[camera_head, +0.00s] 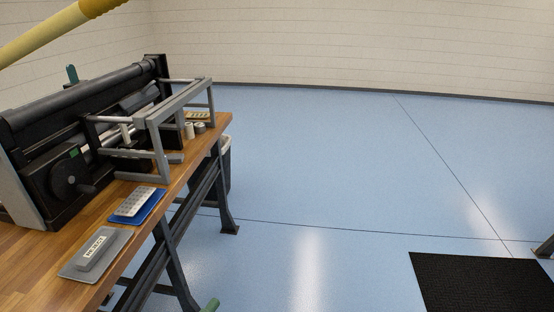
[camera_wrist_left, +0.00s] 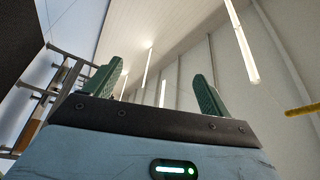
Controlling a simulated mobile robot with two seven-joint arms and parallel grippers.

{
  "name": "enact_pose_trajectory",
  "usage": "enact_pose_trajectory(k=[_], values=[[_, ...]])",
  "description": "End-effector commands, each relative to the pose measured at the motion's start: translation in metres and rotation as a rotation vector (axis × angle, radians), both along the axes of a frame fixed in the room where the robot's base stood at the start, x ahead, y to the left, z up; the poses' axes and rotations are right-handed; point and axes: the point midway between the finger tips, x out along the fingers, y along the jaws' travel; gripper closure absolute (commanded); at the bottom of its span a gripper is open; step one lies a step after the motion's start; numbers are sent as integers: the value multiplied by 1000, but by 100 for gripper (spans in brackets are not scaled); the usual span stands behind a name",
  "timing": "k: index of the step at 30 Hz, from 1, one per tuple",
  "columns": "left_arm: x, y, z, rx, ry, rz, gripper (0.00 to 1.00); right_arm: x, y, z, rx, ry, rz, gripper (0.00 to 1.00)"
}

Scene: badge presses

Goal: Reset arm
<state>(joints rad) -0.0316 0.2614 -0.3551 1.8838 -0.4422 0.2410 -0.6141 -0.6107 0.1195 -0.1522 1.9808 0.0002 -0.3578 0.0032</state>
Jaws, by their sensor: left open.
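My left gripper (camera_wrist_left: 150,90) shows in the left wrist view with its two green fingers spread wide apart and nothing between them. Behind the fingers are the ceiling, lights and wall, so it points upward. A dark press machine (camera_head: 85,120) with a long roller and a grey metal frame stands on a wooden bench (camera_head: 190,165) at the left.
On the bench lie a blue tray (camera_head: 137,205) with small pale pieces and a grey plate (camera_head: 70,264) with a labelled block. A yellow pole (camera_head: 50,32) crosses the upper left. A black mat (camera_head: 480,283) lies at the lower right. The blue floor between is clear.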

Motion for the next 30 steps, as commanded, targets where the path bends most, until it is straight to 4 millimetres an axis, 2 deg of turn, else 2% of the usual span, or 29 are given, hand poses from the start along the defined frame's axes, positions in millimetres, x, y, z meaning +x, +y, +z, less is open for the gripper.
enact_pose_trajectory(k=[1, 5, 9, 12, 15, 18, 20, 30], values=[[-14, 12, -20, -84, 138, 53, 17, 4, 0, 4, 0, -10, 0, 52], [-56, 42, -77, -317, 498, 209, 17, 8, 0, 10, -1, -24, 0, 52], [-119, 68, -130, -555, 840, 397, 17, 13, -1, 16, -1, -37, -1, 52], [-161, 80, -156, -684, 1017, 514, 17, 15, -1, 18, -1, -44, -1, 52], [-192, 86, -172, -776, 1133, 600, 17, 16, -1, 20, -1, -47, -2, 52], [-210, 90, -179, -826, 1195, 651, 17, 17, -1, 20, -1, -48, -2, 52], [-215, 90, -182, -838, 1214, 666, 17, 17, -1, 20, -1, -48, -2, 52], [-217, 91, -183, -844, 1220, 671, 17, 15, -1, 19, -2, -44, -1, 52]])
